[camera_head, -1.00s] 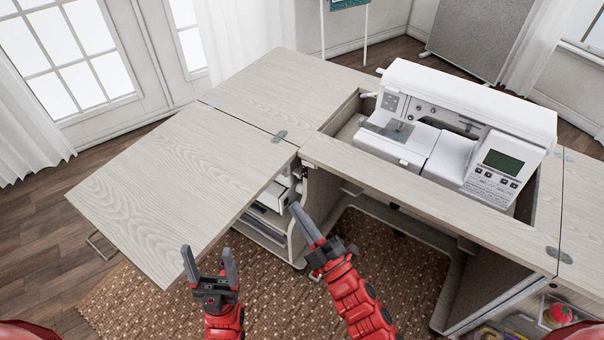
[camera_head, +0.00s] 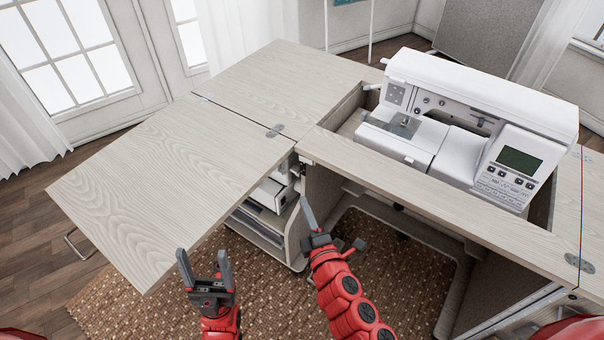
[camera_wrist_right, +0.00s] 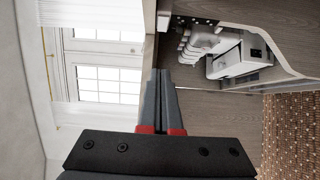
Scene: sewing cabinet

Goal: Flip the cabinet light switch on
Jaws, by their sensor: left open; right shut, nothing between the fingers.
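The sewing cabinet (camera_head: 420,195) has a pale wood top with a folded-out leaf (camera_head: 165,170) on the left. I cannot clearly pick out the light switch. A small dark fitting (camera_head: 303,168) shows under the top at the cabinet's inner left edge; I cannot tell what it is. My right gripper (camera_head: 305,203) is shut and empty, pointing up in front of the cabinet opening, below that fitting. In the right wrist view its closed fingers (camera_wrist_right: 161,75) lie together near a wood edge. My left gripper (camera_head: 204,258) is open and empty below the leaf's front edge.
A white sewing machine (camera_head: 480,110) sits in the cabinet's recess. A brown woven rug (camera_head: 140,305) covers the floor in front. Glass doors stand behind left.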

